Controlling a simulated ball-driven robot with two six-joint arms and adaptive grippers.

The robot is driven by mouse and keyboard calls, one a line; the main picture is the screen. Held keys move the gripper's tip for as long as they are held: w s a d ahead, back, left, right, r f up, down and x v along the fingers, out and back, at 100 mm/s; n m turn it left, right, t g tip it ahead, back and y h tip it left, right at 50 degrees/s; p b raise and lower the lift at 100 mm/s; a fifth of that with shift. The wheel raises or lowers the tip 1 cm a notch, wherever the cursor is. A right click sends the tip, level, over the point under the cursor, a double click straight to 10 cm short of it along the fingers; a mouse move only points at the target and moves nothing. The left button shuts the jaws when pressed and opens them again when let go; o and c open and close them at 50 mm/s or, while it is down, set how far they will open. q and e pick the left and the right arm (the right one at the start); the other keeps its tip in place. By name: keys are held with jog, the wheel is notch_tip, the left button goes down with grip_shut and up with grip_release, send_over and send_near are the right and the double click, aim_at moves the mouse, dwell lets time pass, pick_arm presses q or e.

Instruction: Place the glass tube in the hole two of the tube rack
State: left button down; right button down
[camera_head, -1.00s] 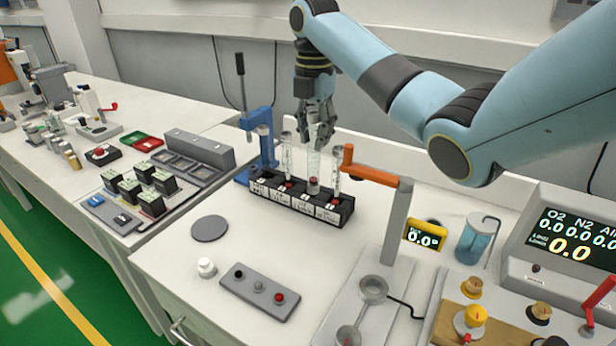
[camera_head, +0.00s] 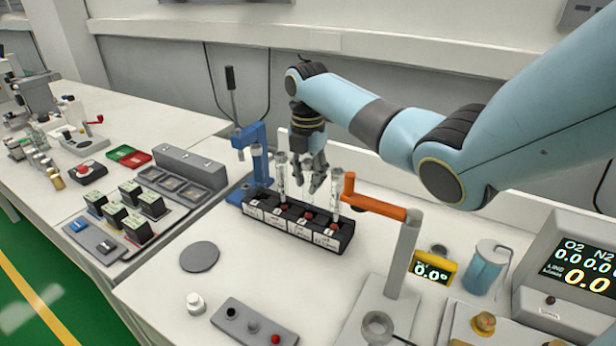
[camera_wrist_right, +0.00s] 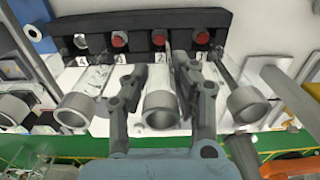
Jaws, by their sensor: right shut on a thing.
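The black tube rack (camera_head: 298,226) stands on the counter, with number labels on its front. It also shows in the wrist view (camera_wrist_right: 140,28), with labels 4 to 1 from left to right. A left glass tube (camera_head: 281,175) and a right glass tube (camera_head: 336,192) stand upright in it, seemingly at holes three and one. My right gripper (camera_head: 318,184) is low over the rack between them, shut on a third glass tube (camera_wrist_right: 160,110). This tube lines up with hole two. The fingers hide much of it, so its seating depth is unclear. My left gripper is out of view.
A blue stand (camera_head: 255,165) is close to the rack's left end. An orange-armed post (camera_head: 403,255) stands close on the right.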

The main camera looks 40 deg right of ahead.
jog(key=shift+f, duration=0.15)
jog(key=c, duration=1.1)
grip_release()
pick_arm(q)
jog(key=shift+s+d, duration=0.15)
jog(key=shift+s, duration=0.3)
pick_arm(e)
jog(key=shift+o, duration=0.2)
jog(key=shift+r, duration=0.25)
notch_tip(320, 180, up, 12)
jog(key=shift+f+b, duration=0.1)
jog(key=shift+b, duration=0.7)
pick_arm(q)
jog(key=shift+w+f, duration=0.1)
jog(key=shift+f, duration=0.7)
pick_arm(e)
jog(key=shift+a, duration=0.1)
